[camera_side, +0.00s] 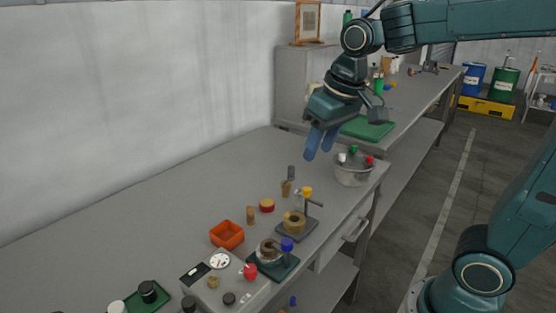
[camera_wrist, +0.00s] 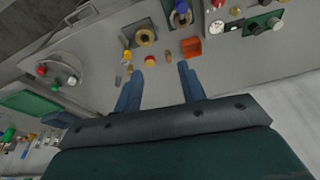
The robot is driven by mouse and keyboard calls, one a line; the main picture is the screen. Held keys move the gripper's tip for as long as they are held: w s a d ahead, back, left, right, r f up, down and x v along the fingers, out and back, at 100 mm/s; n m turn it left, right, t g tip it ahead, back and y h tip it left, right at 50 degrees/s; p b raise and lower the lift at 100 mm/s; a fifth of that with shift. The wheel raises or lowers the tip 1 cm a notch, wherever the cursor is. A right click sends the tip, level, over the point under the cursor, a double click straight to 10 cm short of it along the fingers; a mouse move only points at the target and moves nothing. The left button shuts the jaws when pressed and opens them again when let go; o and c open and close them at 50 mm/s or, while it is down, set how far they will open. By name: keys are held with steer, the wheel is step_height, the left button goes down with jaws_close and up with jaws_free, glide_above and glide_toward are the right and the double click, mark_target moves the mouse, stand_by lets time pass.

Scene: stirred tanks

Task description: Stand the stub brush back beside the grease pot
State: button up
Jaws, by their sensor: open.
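A short tan piece with a grey upper part, which looks like the stub brush (camera_side: 287,188), stands roughly upright on the grey bench in the side view. My gripper (camera_side: 318,156) is open and empty, above the bench. In the wrist view its blue fingers (camera_wrist: 161,71) are spread apart.
A tan cork-like cylinder (camera_side: 250,215) and an orange open box (camera_side: 227,235) stand nearby. The bench toward the wall is clear.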

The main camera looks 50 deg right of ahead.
steer(key=s+f+n+t, duration=0.1)
steer(key=s+f+t, duration=0.1)
steer(key=s, duration=1.1)
steer(key=shift+s+f, duration=0.25)
steer(key=shift+s, duration=0.05)
